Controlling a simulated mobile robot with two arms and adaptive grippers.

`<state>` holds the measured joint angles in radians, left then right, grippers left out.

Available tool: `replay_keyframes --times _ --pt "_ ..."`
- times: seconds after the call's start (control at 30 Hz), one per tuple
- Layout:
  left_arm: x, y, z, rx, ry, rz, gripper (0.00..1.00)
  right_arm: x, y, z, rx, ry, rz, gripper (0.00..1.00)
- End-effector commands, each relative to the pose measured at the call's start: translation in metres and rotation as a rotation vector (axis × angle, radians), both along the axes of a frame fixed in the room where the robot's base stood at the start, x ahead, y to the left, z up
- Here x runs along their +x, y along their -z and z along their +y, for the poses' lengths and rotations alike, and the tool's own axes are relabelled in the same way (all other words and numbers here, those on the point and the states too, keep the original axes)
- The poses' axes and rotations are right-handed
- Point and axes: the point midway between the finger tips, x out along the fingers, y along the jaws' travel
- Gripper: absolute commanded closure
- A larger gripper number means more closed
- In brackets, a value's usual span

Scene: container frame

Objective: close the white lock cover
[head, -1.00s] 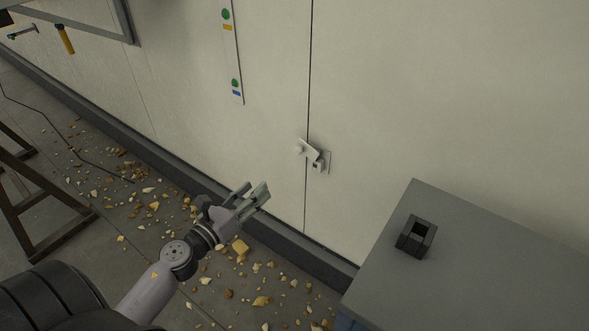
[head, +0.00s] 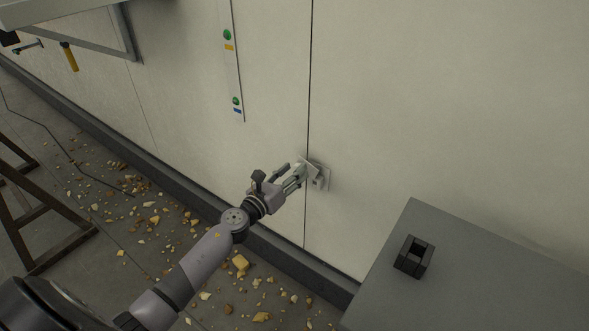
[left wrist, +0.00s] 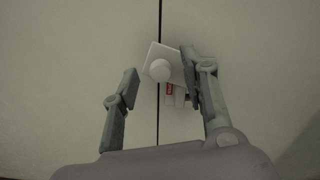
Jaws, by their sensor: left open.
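The white lock cover (left wrist: 163,63) is a small plate with a round knob (left wrist: 159,71), on the wall by the vertical seam. In the left wrist view it stands tilted, swung aside from the lock body (left wrist: 178,96), where a small red mark shows. My left gripper (left wrist: 157,82) is open, with the knob between its two fingers in that view. The right finger overlaps the cover's right edge; I cannot tell whether it touches. In the head view my left gripper (head: 291,174) is at the lock's left side and partly hides the cover (head: 309,167). My right gripper is not in view.
A grey box or cabinet (head: 480,270) stands at the lower right with a black square holder (head: 414,257) on top. A strip with green buttons (head: 231,60) hangs on the wall. Rubble (head: 240,262) lies on the floor along the dark base ledge.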

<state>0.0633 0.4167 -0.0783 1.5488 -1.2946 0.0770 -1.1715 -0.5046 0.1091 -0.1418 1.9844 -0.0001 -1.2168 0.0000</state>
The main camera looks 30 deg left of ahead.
Motion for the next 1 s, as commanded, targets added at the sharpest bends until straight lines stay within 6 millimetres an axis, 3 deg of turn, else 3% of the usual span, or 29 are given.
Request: replay_keyframes --times 0.17,0.47,1.0 --pt "0.0127 0.0 -0.0019 0.0 0.0 0.0 0.59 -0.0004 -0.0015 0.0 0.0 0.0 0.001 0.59" --pt "0.0139 0.0001 -0.0023 0.0 0.0 0.001 0.6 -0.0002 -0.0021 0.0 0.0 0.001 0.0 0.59" --pt "0.0136 0.0002 -0.0021 0.0 0.0 0.001 0.96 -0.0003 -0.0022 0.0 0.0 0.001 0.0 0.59"
